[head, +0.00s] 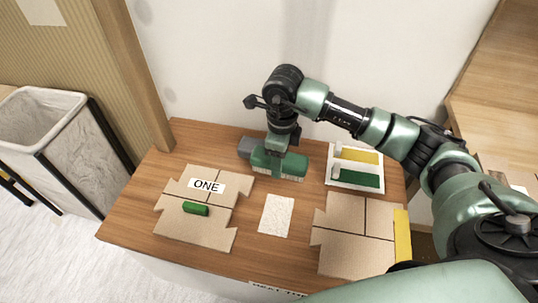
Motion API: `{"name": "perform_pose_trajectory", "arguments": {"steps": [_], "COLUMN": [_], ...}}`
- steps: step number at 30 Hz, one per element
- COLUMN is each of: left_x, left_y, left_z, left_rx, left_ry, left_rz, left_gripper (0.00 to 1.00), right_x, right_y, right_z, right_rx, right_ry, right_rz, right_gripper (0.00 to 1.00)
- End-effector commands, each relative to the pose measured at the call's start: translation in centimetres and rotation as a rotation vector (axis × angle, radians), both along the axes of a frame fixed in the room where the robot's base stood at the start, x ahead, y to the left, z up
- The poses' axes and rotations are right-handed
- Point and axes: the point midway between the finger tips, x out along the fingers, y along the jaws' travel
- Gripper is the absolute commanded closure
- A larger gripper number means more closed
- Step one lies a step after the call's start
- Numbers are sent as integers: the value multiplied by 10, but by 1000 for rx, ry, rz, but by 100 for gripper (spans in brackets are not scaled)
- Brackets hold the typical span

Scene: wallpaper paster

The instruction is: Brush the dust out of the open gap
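A green brush (291,163) with pale bristles is at the back middle of the wooden table. My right gripper (276,150) points down at the brush's top; its fingertips are too small to tell whether they are closed on it. On the left lies a tan panel (215,233) in pieces with thin dark seams, a white "ONE" label (206,185) and a small green block (195,209). A second seamed tan panel (345,253) lies on the right. I cannot make out any dust, or which seam is the open gap. My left gripper is not in view.
A pale textured sheet (276,216) lies between the panels. A grey block (244,147) touches or adjoins the brush's left side. A white tray (350,184) with yellow and green strips is at back right. A yellow strip (402,235) lies beside the right panel. A bin (40,130) stands left.

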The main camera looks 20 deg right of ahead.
Motion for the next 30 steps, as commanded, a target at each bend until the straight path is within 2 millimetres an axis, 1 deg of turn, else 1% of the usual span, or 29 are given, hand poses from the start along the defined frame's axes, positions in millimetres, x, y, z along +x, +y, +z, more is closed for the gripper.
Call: {"name": "perform_pose_trajectory", "arguments": {"steps": [4,17,18,25,27,30], "left_x": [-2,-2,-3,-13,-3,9], "left_y": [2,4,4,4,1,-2], "left_z": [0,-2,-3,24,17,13], "left_rx": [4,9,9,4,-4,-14], "left_ry": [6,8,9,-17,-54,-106], "left_rz": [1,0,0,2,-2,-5], "left_gripper": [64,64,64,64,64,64], "right_x": [-2,-2,-2,-2,-2,-2], "right_y": [-4,-5,-5,-5,-5,-5], "right_z": [-2,-3,-6,-31,-39,-50], "right_rx": [-3,-3,-2,-3,-3,-3], "right_ry": [-2,-3,-1,-2,-2,-2], "right_rz": [62,69,69,69,68,68], "right_gripper": [91,91,91,91,91,91]}}
